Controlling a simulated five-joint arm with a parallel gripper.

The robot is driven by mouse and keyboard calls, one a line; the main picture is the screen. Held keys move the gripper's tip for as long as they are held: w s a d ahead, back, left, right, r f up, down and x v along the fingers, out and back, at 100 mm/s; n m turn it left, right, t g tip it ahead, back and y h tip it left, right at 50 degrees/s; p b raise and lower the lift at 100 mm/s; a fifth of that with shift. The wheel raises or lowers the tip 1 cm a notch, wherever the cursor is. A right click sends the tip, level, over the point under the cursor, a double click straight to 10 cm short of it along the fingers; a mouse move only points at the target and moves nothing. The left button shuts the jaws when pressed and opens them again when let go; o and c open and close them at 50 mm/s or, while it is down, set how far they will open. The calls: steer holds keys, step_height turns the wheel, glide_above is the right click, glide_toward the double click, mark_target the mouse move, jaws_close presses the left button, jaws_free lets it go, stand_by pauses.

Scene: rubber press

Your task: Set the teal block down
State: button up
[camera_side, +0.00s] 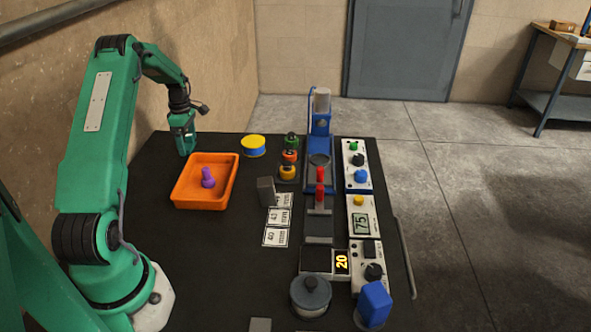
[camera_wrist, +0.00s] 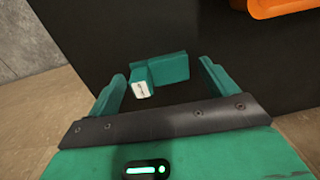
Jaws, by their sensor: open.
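The teal block (camera_wrist: 168,68) shows in the wrist view on or just above the black table top, with a small white marked face at its near left end. My gripper (camera_wrist: 162,76) is open, with one finger on each side of the block and a dark gap showing beside it. In the side view my gripper (camera_side: 186,148) points down near the table's back left edge. There the block cannot be told apart from my green fingers. Whether the block touches the table is unclear.
An orange tray (camera_side: 178,196) with a purple piece (camera_side: 208,177) stands close in front of my gripper. A yellow and blue round tin (camera_side: 253,146) is to the right. The blue press (camera_side: 320,125) and control boxes (camera_side: 358,215) stand further right. Bare table lies left of the tray.

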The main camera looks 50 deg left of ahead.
mark_target(189, 144)
steer(key=shift+r, duration=0.1)
step_height(189, 144, up, 12)
steer(key=shift+w+a, duration=0.15)
steer(key=shift+a, duration=0.1)
stand_by(0.5)
stand_by(0.5)
steer(key=d+r+m+t, duration=0.1)
steer(key=d+r+m, duration=0.35)
steer(key=d, duration=0.45)
steer(key=w+d+r+m+t+y, duration=0.1)
steer(key=d+r+m, duration=0.35)
steer(key=d, duration=0.35)
steer(key=d+r+m+t, duration=0.1)
steer(key=d+r+m, duration=0.35)
steer(key=d, duration=0.45)
steer(key=s+d+f+m+t, duration=0.1)
steer(key=s+d+m+t, duration=0.2)
steer(key=s+d+m, duration=1)
steer(key=s+d, duration=0.1)
steer(key=d, duration=0.4)
steer(key=shift+s+d+f+h, duration=0.2)
steer(key=shift+h, duration=0.1)
